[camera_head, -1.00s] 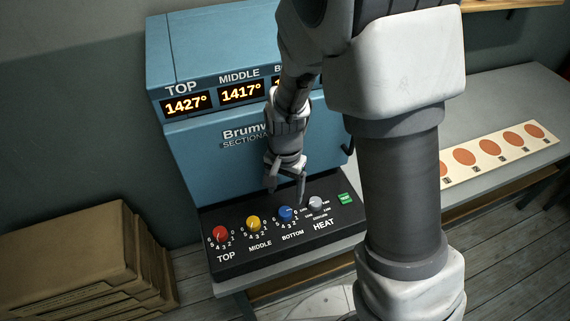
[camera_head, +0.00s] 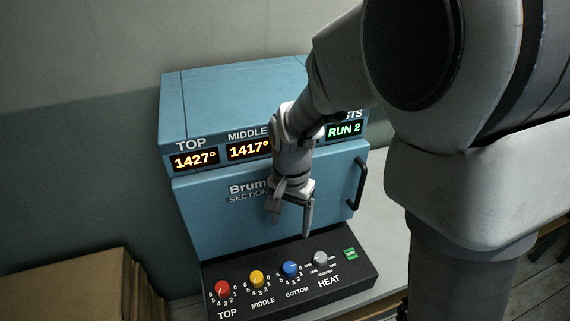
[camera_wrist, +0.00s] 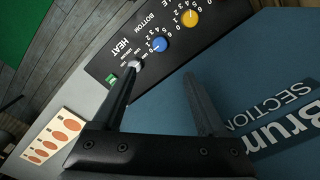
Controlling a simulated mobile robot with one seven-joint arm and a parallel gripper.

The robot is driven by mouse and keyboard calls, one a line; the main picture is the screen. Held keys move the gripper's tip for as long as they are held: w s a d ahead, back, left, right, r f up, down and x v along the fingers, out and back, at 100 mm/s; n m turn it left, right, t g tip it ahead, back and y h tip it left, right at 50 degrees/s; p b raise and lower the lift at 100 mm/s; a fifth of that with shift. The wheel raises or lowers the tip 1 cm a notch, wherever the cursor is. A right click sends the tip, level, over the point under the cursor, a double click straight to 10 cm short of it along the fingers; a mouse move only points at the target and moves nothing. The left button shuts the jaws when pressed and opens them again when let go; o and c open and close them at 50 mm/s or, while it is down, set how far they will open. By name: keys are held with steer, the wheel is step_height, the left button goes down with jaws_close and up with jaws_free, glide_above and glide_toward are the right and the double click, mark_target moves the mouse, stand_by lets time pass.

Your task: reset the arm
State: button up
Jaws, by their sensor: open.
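My gripper (camera_head: 290,222) is open and empty. In the head view it hangs in front of the blue kiln's door (camera_head: 232,215), above the black control panel (camera_head: 290,282). In the wrist view the two fingers (camera_wrist: 160,95) are spread, with the kiln front behind them. The panel has a red TOP knob (camera_head: 222,288), a yellow MIDDLE knob (camera_head: 257,278), a blue BOTTOM knob (camera_head: 290,268), a grey HEAT knob (camera_head: 320,258) and a green button (camera_head: 350,253). My arm hides part of the kiln's top and displays.
The displays read 1427° (camera_head: 194,160) and 1417° (camera_head: 249,149), and a green one reads RUN 2 (camera_head: 344,130). A dark door handle (camera_head: 359,184) is right of my gripper. Cardboard (camera_head: 75,285) is stacked at lower left. A card with orange discs (camera_wrist: 55,142) lies on the bench.

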steer(key=s+d+r+n+t, duration=0.2)
steer(key=s+d+r, duration=0.3)
steer(key=r, duration=0.3)
steer(key=s+d+r+n+t, duration=0.3)
steer(key=s+d+r, duration=0.2)
steer(key=s+r, duration=0.3)
steer(key=shift+d+n+t, duration=0.3)
steer(key=shift+d+n, duration=0.05)
steer(key=shift+n, duration=0.05)
steer(key=shift+d+r, duration=0.1)
steer(key=shift+d, duration=0.05)
stand_by(1.4)
